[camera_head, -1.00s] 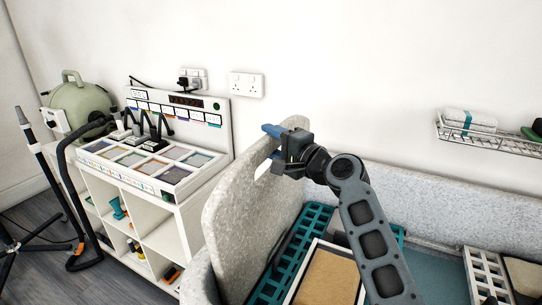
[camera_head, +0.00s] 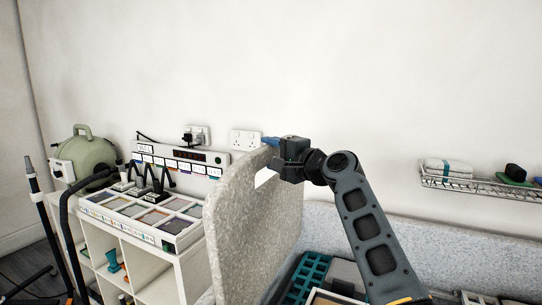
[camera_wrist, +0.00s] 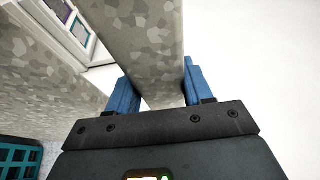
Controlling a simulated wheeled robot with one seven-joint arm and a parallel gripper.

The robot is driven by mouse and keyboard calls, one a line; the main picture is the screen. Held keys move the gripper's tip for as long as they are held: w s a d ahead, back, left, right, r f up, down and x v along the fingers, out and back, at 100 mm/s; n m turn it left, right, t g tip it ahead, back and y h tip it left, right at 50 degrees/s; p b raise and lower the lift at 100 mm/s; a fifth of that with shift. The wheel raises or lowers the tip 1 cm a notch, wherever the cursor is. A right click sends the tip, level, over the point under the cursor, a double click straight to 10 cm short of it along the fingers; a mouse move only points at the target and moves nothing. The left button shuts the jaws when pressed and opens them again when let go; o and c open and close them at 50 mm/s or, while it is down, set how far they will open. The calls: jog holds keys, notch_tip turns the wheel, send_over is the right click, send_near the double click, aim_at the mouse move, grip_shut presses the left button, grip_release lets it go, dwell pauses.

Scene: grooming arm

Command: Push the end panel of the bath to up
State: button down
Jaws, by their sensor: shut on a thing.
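The end panel (camera_head: 250,225) of the bath is a speckled grey slab with a slot near its top. In the head view it stands upright at the bath's left end. My gripper (camera_head: 270,143) is at the panel's upper right corner, beside the slot. In the wrist view the blue fingers of my gripper (camera_wrist: 157,88) sit on either side of a bar of the panel (camera_wrist: 145,45), shut on it. The bath's back wall (camera_head: 400,240) runs to the right. The panel's lower edge is hidden.
Left of the panel is a white shelf unit (camera_head: 135,255) with a tray of coloured squares (camera_head: 150,217) on top. A green round machine (camera_head: 85,160) stands at far left. A wire rack (camera_head: 470,184) hangs on the wall at right. A teal grate (camera_head: 308,275) lies inside the bath.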

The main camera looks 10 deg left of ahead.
jog(key=c, duration=0.8)
grip_release()
jog(key=shift+r, duration=0.6)
jog(key=shift+o, duration=1.3)
jog(key=shift+f, duration=0.25)
jog(key=shift+d+f, duration=0.1)
jog(key=b+v, duration=0.1)
jog(key=v, duration=0.6)
jog(key=shift+s+d, duration=0.2)
jog(key=shift+s, duration=0.1)
